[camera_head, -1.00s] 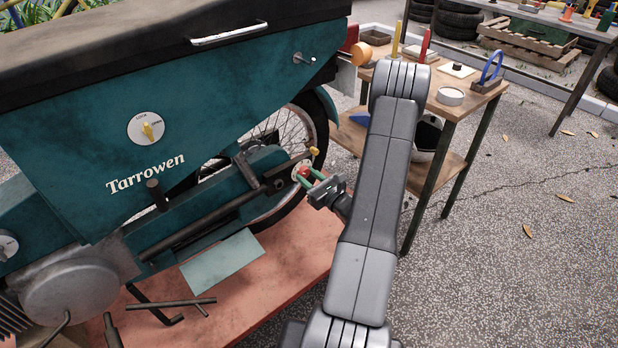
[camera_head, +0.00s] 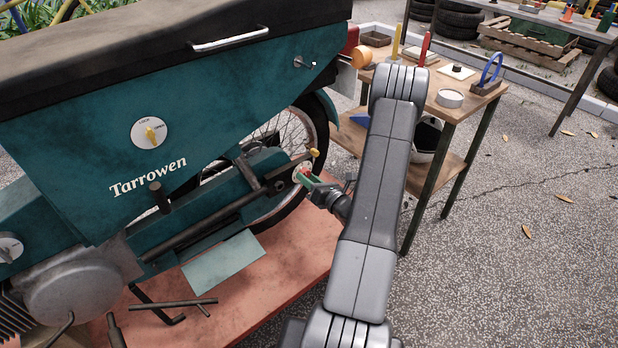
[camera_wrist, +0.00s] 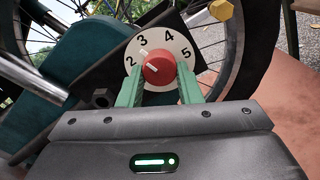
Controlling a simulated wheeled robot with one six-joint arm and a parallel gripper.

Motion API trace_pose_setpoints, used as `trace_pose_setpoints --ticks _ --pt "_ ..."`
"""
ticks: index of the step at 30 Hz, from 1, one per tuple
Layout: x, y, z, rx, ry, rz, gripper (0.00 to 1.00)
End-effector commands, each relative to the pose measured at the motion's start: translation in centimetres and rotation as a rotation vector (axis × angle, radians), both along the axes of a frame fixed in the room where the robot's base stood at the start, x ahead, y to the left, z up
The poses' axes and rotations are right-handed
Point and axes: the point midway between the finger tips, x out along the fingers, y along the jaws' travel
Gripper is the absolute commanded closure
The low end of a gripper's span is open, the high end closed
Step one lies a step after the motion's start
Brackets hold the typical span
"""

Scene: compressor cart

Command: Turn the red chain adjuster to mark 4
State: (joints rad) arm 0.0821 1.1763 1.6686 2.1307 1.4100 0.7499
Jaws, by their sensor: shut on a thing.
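The red chain adjuster (camera_wrist: 161,70) is a round red knob on a white dial (camera_wrist: 183,45) with numbers 2 to 5 showing. A short white line on the knob points up and left, about between 2 and 3, nearer 3 than 4. My gripper (camera_wrist: 159,81) has its two green fingers on either side of the knob, shut on it. In the head view, the white dial (camera_head: 297,170) is by the rear wheel, and my gripper (camera_head: 308,179) reaches it from the lower right, mostly hiding the knob.
A yellow-tipped part (camera_head: 315,153) sticks out just above the dial; it also shows in the wrist view (camera_wrist: 221,10). The teal motorbike body (camera_head: 200,95) rises on the left. A wooden bench (camera_head: 444,105) with tools stands behind my arm. Paved ground at right is open.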

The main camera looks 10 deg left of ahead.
Motion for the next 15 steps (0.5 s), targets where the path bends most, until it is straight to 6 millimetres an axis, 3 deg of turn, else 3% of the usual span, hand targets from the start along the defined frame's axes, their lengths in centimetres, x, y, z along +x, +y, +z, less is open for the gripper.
trace_pose_setpoints --ticks 15 --pt "-0.21 0.09 0.24 0.302 0.391 0.0 0.91"
